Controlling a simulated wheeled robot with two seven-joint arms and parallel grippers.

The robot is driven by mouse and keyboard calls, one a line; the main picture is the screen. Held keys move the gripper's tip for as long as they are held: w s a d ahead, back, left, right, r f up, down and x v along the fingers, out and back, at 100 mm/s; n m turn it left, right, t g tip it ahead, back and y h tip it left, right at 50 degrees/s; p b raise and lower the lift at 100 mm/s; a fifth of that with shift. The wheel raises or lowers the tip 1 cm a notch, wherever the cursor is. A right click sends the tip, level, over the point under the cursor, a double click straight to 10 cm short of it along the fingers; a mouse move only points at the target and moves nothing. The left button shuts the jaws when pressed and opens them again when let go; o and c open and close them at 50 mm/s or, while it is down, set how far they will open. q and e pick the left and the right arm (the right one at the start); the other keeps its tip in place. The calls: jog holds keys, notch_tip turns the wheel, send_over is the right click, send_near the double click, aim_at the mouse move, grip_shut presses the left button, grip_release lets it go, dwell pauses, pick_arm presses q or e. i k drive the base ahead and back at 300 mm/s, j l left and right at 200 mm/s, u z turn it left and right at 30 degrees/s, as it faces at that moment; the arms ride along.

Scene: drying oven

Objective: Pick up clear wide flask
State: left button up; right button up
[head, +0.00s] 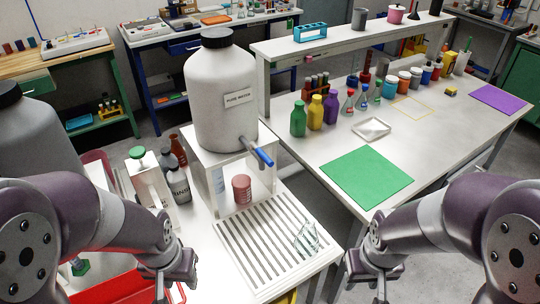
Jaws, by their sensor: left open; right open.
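A clear glass flask (307,238) with a wide base stands on the right part of the slotted white drain tray (240,250). It is see-through, so its outline is faint against the slots. My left gripper (176,284) is open and empty, left of the drain tray and well apart from the flask. My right gripper (368,284) is open, to the right of and nearer than the flask, past the tray's right edge. Nothing shows between its fingers.
A large white jug (221,95) with a blue tap (262,157) stands on a box holding a red beaker (242,188). A red tray (115,288) lies front left.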

aim_at(306, 241)
jog(key=i+u, duration=0.1)
jog(key=u, duration=0.8)
jog(key=l+u, duration=0.6)
jog(key=u, duration=0.2)
jog(key=k+l+u, duration=0.1)
jog(key=l+u, duration=0.15)
jog(key=u, duration=0.2)
jog(key=k+l+u, duration=0.1)
jog(key=l+u, duration=0.15)
jog(key=u, duration=0.15)
jog(key=k+l+u, duration=0.1)
jog(key=k+l, duration=0.2)
jog(key=l, duration=0.15)
jog(key=k+l+u, duration=0.1)
jog(key=k+l, duration=0.25)
jog(key=l, duration=0.1)
